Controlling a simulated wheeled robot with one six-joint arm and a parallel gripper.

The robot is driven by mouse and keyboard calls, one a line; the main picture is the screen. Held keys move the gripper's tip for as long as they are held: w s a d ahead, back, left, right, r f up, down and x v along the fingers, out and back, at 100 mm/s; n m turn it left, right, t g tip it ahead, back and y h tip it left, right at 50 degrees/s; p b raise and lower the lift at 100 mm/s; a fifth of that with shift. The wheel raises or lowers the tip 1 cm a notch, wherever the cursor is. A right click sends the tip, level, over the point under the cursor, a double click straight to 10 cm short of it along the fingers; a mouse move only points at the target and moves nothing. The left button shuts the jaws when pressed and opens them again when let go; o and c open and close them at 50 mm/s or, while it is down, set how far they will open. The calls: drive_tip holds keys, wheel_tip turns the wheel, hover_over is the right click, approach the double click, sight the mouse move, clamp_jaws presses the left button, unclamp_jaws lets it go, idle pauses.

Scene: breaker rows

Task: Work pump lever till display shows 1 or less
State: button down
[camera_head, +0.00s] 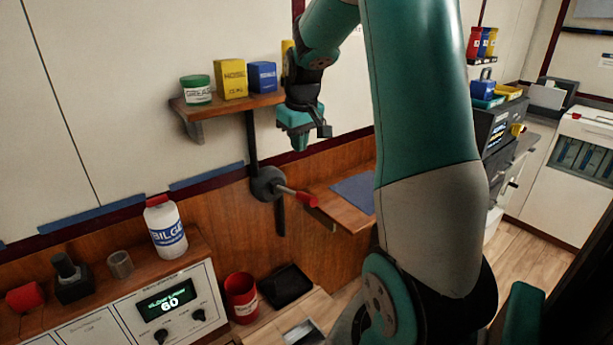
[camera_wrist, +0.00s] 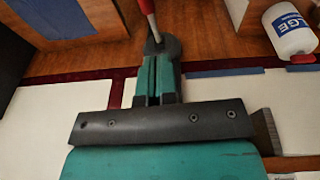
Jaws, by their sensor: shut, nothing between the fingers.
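The pump lever (camera_head: 297,196) is a metal rod with a red grip, sticking out to the right from a round dark hub (camera_head: 267,184) on the wood panelling. The display (camera_head: 168,300) on the white front panel reads 60. My gripper (camera_head: 301,143) is shut and empty, pointing down above the lever and apart from it in the head view. In the wrist view the shut fingers (camera_wrist: 158,66) cover part of the hub area, and the lever's rod and red grip (camera_wrist: 147,8) show beyond the fingertips.
A shelf (camera_head: 225,103) with a grease tin, a yellow box and a blue box is left of my gripper. A white bottle (camera_head: 165,228) stands on the counter at left. A wooden ledge with a blue mat (camera_head: 355,192) is right of the lever. A red can (camera_head: 241,297) stands below.

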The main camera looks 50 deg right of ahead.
drive_tip(key=shift+s+d, duration=0.15)
drive_tip(key=shift+d, duration=0.65)
drive_tip(key=p, duration=0.2)
hover_over(305, 195)
drive_tip(key=f, duration=0.6)
drive_tip(key=a+f, duration=0.1)
drive_tip(key=f, duration=0.3)
drive_tip(key=shift+s+d+f+p, duration=0.1)
drive_tip(key=shift+s+f+p, duration=0.1)
drive_tip(key=shift+f, duration=0.4)
drive_tip(key=shift+s+d+f+p, duration=0.1)
drive_tip(key=shift+d+f+p, duration=0.1)
drive_tip(key=shift+f, duration=0.45)
drive_tip(key=shift+s+d+f+p, duration=0.1)
drive_tip(key=shift+f+p, duration=0.1)
drive_tip(key=shift+f, duration=0.4)
